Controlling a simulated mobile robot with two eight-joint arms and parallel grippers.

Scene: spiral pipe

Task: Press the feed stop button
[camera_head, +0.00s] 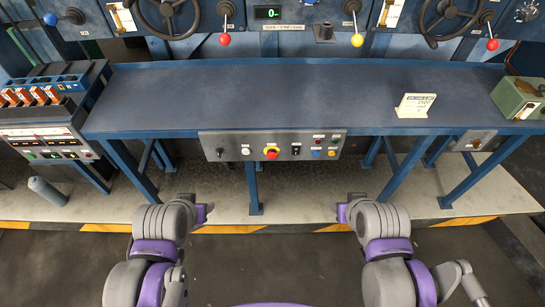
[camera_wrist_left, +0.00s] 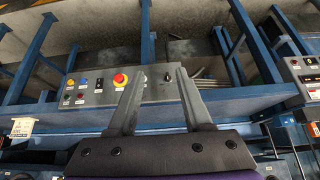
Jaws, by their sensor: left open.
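A grey control panel (camera_head: 285,157) hangs on the front edge of the blue bench. It carries a red mushroom button on a yellow base (camera_head: 271,153), a white button (camera_head: 246,150), a black knob (camera_head: 220,152) and several small coloured buttons at its right end. The labels are too small to read, so I cannot tell which is the feed stop button. My left gripper (camera_head: 203,212) is below and left of the panel, apart from it. In the left wrist view the left gripper (camera_wrist_left: 157,78) is open and empty, and the red button (camera_wrist_left: 120,80) shows left of its fingers. My right gripper (camera_head: 341,212) is below the panel's right end; its fingers are unclear.
A second console (camera_head: 42,145) is at left, with a grey cylinder (camera_head: 47,191) on the floor.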

